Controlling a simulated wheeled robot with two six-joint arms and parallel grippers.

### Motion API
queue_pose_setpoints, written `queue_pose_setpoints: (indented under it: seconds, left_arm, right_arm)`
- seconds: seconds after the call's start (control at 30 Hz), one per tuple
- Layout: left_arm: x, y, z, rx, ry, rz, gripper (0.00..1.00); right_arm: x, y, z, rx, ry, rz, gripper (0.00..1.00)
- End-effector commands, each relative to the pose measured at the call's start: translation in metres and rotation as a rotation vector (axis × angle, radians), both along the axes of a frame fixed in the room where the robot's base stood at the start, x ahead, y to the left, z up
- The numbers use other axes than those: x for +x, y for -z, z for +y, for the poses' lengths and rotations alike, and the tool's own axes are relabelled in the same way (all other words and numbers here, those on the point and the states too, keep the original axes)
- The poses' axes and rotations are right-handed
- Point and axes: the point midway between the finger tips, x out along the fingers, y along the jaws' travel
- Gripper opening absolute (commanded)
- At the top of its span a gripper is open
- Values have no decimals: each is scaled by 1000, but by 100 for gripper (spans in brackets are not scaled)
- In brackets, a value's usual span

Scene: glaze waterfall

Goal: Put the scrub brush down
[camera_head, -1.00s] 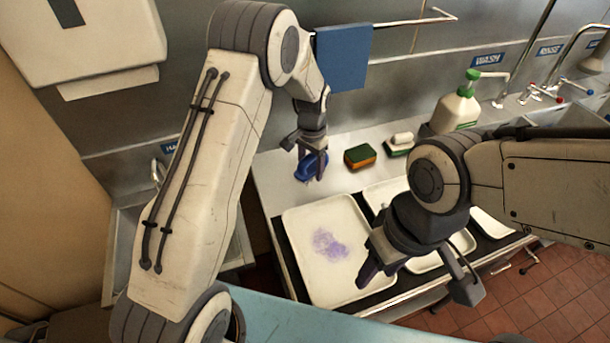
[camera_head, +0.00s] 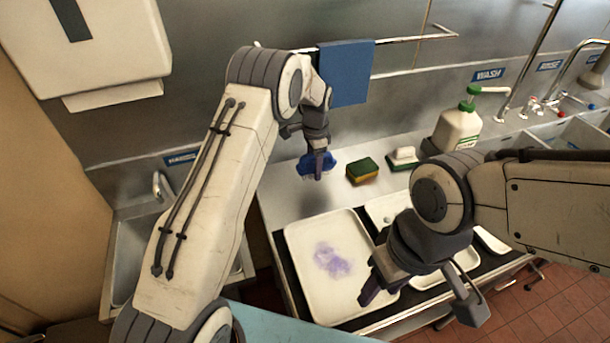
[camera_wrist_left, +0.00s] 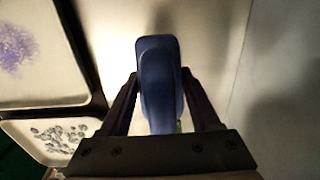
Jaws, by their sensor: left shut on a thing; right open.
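The blue scrub brush (camera_head: 308,166) is held in my left gripper (camera_head: 318,172) at the back left of the steel counter, left of the sponge. In the left wrist view the blue brush (camera_wrist_left: 160,80) stands between the two fingers of my left gripper (camera_wrist_left: 160,95), with a finger against each side. Its bristles are mostly hidden, and I cannot tell whether it touches the counter. My right gripper (camera_head: 415,300) is open and empty, over the front edge of the trays.
A white tray (camera_head: 300,250) with a purple smear lies in front of the brush. A green and orange sponge (camera_head: 362,170), a white-topped green pad (camera_head: 402,158) and a soap bottle (camera_head: 458,128) stand to the right. A blue cloth (camera_head: 345,75) hangs on the rail behind.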

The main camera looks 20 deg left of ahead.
Motion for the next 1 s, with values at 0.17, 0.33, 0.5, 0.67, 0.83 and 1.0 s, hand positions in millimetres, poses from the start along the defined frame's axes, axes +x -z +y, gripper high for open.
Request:
queue_pose_setpoints:
  seconds: [0.17, 0.33, 0.5, 0.67, 0.83, 1.0]
  left_arm:
    - [-6, 12, 23, 0, -2, 0, 0]
    - [-8, 25, 27, 0, 0, 2, 0]
    - [-7, 49, 27, -1, 0, 1, 0]
    - [-6, 57, 26, 0, 0, -2, 0]
    - [-6, 57, 26, 0, -1, -2, 0]
    - [-6, 59, 26, 0, -1, -1, 86]
  right_arm:
    - [0, -12, 0, 0, 1, 0, 50]
    - [0, -19, 0, 0, 1, 0, 50]
    - [0, -31, 0, 0, 1, 0, 50]
    - [0, -31, 0, 0, 0, 0, 50]
    - [0, -30, 0, 0, 0, 0, 50]
    - [0, -28, 0, 0, 1, 0, 50]
